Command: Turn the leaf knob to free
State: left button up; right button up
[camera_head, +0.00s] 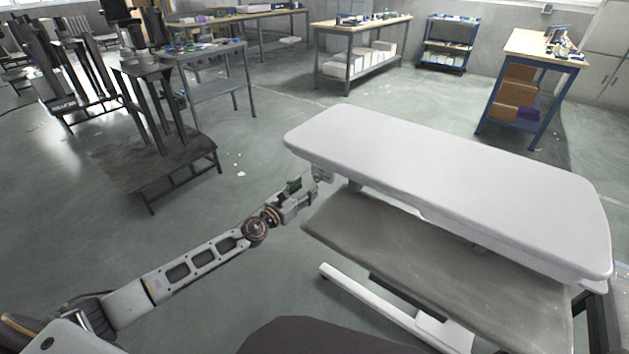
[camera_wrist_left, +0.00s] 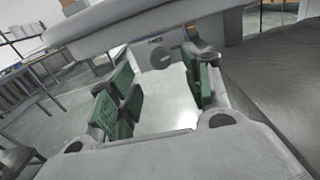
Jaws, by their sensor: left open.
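The leaf knob (camera_wrist_left: 160,57) shows in the left wrist view as a small grey round knob on a light plate below the edge of the white tabletop (camera_wrist_left: 110,18). A small dark label sits just above it, too small to read. In the head view, a small grey bracket (camera_head: 322,174) hangs under the left end of the white tabletop (camera_head: 440,165). My left gripper (camera_head: 307,190) is close beside it. In the left wrist view my left gripper (camera_wrist_left: 163,90) is open, its green-padded fingers apart and empty, with the knob beyond them. My right gripper is not in view.
A grey lower shelf (camera_head: 440,255) lies under the tabletop, close to my left gripper. A white floor leg (camera_head: 385,310) stands below. A dark low platform (camera_head: 160,160) stands at left. Workbenches (camera_head: 362,35) line the back. Floor between them is open.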

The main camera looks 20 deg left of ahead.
aim_at(316, 179)
pick_arm(q)
jog(key=shift+x, duration=2.8)
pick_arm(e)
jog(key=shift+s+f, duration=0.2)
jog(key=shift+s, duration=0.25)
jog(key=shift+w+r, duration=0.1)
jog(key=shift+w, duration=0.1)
pick_arm(q)
jog(key=shift+c, duration=0.8)
jog(key=c, duration=0.9)
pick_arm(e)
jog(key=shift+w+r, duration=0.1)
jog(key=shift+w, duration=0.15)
